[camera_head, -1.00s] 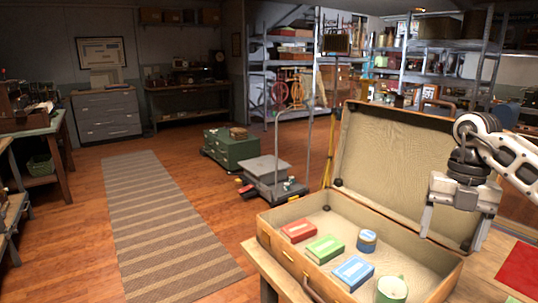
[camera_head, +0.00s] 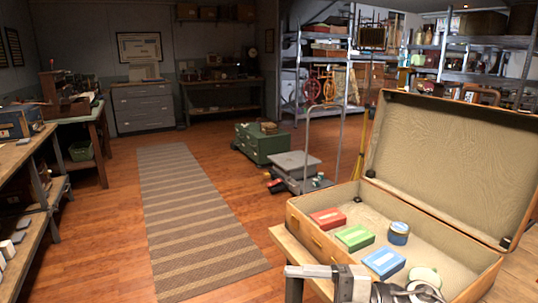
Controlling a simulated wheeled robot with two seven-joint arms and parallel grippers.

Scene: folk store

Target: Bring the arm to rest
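My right gripper (camera_head: 320,288) is at the bottom of the view, in front of the open suitcase's near edge. Its two fingers are spread apart with nothing seen between them, and their tips are near or past the bottom edge. Its wrist and arm come in from the right along the bottom and cover part of the suitcase's near side. My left gripper is not in view.
The open tan suitcase (camera_head: 294,214) stands on a wooden table. It holds a red box (camera_head: 328,219), a green box (camera_head: 355,237), a blue box (camera_head: 383,263), a round tin (camera_head: 398,233) and a pale green mug (camera_head: 425,278), partly hidden. A cart (camera_head: 297,165) stands behind.

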